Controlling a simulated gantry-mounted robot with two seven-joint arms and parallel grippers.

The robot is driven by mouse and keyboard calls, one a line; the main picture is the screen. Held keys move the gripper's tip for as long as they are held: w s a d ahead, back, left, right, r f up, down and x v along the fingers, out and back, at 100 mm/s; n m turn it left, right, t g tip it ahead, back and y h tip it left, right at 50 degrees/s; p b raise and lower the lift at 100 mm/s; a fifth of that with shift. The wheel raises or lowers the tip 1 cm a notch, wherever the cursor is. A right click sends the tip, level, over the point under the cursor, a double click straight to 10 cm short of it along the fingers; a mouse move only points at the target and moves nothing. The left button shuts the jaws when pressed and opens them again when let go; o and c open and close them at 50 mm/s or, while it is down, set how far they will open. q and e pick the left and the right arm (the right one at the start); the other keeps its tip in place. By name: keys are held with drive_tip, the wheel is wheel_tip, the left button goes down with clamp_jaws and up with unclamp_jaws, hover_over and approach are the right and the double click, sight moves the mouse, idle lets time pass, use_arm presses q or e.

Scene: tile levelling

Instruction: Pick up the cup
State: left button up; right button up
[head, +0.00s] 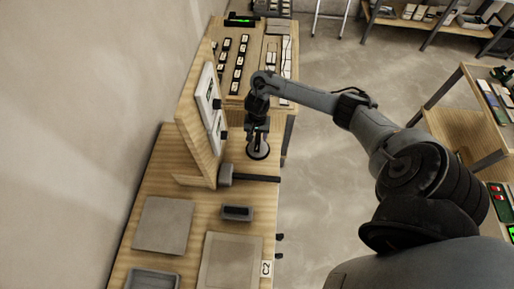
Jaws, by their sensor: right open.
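The cup (258,151), a dark round disc with a paler rim, sits on the wooden bench near its right edge. My right gripper (257,135) is directly above it, pointing down, with its jaws open. The gripper covers the cup's upper part, and I cannot tell whether the fingers touch it. My left gripper is out of view.
A mallet (226,175) lies just in front of the cup, its dark handle pointing right. An upright wooden panel (190,112) stands to the left. A grey tile (164,225), a small dark box (237,213) and a grey tray (152,279) are nearer.

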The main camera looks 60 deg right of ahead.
drive_tip(key=shift+d+f, duration=0.15)
drive_tip(key=shift+f, duration=1.25)
drive_tip(key=shift+d+f, duration=0.15)
drive_tip(key=shift+f, duration=1.25)
drive_tip(key=shift+c, duration=0.4)
clamp_jaws()
